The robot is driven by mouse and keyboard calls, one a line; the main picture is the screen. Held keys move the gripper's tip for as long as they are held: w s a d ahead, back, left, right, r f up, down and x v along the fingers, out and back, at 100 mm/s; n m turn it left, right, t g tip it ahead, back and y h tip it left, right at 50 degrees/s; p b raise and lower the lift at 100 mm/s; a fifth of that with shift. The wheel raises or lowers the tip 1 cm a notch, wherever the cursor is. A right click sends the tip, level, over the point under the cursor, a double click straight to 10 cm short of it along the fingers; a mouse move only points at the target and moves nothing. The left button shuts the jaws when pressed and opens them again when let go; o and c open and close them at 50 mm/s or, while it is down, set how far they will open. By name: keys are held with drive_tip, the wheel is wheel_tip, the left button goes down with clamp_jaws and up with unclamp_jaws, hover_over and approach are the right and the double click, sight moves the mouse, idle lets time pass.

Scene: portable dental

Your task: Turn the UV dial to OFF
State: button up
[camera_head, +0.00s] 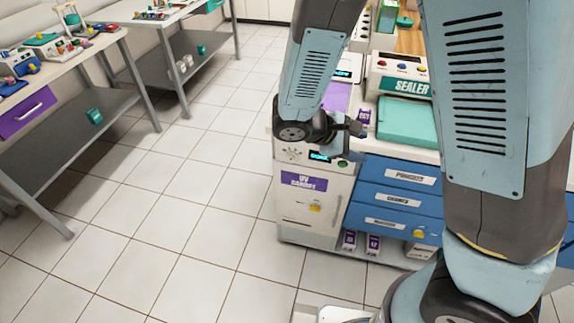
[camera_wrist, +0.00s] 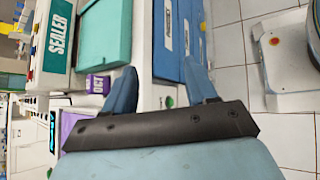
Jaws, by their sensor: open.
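In the wrist view my gripper (camera_wrist: 162,85) is open and empty. The dial is not recognisable there.
A green button (camera_head: 342,163) is right of the display. Blue drawers (camera_head: 398,177) stand right of the cabinet. A sealer (camera_head: 400,86) and a teal tray (camera_head: 408,118) are on top. The tiled floor in front is clear. Tables (camera_head: 75,70) stand at left.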

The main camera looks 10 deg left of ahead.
drive_tip(key=s+a+f+n+t, duration=0.2)
drive_tip(key=a+f+n+t, duration=0.6)
drive_tip(key=a+f+n, duration=0.15)
drive_tip(key=n+t+y, duration=0.5)
drive_tip(key=n+y, duration=0.3)
drive_tip(key=n, duration=0.1)
approach(290, 161)
drive_tip(key=w, duration=0.5)
drive_tip(key=w+d, duration=0.1)
drive_tip(key=w, duration=0.2)
drive_tip(key=shift+w+f, duration=0.1)
drive_tip(key=shift+f, duration=0.1)
drive_tip(key=shift+c, duration=0.2)
drive_tip(key=shift+a, duration=0.1)
drive_tip(key=c, duration=0.9)
drive_tip(key=shift+a+y, duration=0.3)
drive_tip(key=shift+c, duration=0.6)
drive_tip(key=shift+d+n, duration=0.2)
drive_tip(key=shift+n, duration=0.05)
